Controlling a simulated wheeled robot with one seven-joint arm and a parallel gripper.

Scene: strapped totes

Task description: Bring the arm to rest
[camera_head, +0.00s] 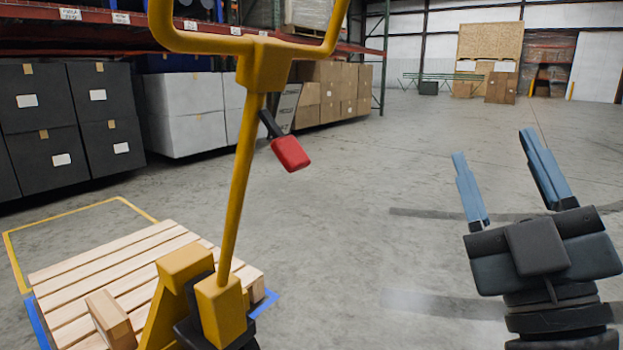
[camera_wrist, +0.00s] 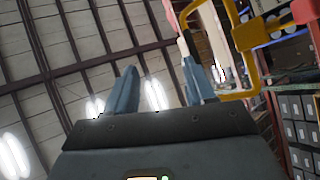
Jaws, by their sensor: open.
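My gripper (camera_head: 507,172) is at the right of the head view, raised above the open floor, with its two blue fingers pointing up. The fingers stand wide apart with nothing between them. In the wrist view my gripper (camera_wrist: 160,92) is also open and empty, with the ceiling beams and lamps behind it. My gripper is apart from everything around it.
A yellow pallet jack (camera_head: 243,170) with a red-tagged handle stands left of my gripper. A wooden pallet (camera_head: 95,275) with a small block (camera_head: 109,318) lies behind it. Dark totes (camera_head: 48,158) and racks line the left. Floor at centre and right is clear.

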